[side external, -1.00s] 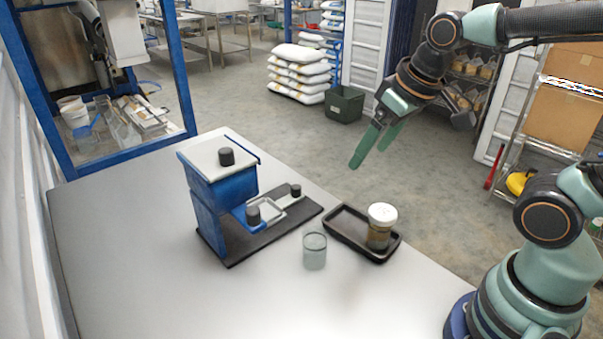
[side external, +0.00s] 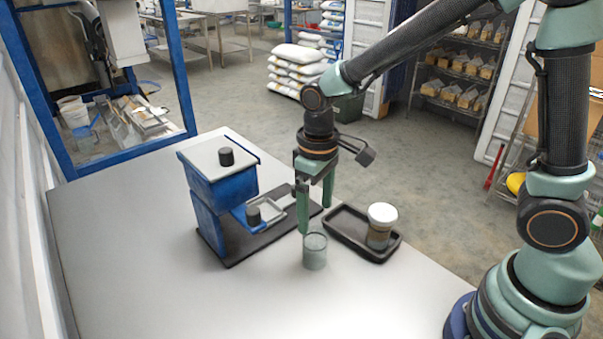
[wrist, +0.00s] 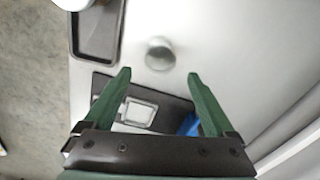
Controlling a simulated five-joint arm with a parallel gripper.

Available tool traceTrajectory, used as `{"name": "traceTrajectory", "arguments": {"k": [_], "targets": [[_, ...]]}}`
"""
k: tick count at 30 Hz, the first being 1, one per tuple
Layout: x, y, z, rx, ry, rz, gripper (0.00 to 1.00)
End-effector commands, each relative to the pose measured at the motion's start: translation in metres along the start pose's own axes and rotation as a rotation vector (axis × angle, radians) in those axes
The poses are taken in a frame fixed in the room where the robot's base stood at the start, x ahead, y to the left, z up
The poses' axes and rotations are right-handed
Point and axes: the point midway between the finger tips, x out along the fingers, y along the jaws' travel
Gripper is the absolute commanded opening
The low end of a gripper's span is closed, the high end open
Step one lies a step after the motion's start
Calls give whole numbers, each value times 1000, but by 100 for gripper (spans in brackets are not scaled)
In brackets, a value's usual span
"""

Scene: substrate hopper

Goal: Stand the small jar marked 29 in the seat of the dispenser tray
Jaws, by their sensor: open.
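A small greenish glass jar (side external: 314,258) stands upright on the table between the dispenser and the black tray; in the wrist view the jar (wrist: 160,54) lies just beyond my fingertips. No number is legible on it. My gripper (side external: 316,218) points down, open and empty, close above and behind the jar's rim; it also shows in the wrist view (wrist: 158,73). The blue dispenser (side external: 228,190) stands on a dark base at left, with a pale-rimmed square frame (wrist: 139,112) low at its side. The gripper partly hides that side in the side view.
A black tray (side external: 342,238) right of the jar holds a white-lidded jar (side external: 381,225) with brown contents. Dark knobs stand on the dispenser's top (side external: 226,157) and lower ledge (side external: 253,215). The table's front is clear.

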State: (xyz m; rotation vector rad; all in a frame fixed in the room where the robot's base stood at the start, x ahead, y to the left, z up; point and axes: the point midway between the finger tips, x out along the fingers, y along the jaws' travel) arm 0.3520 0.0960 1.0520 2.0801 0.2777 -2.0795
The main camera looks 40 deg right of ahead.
Motion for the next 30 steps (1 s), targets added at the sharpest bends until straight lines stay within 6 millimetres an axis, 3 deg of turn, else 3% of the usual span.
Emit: {"name": "traceTrajectory", "arguments": {"k": [15,21,30], "targets": [[62,0,1,1,-4,0,90],[74,0,1,1,-3,0,90],[77,0,0,1,0,0,90]]}}
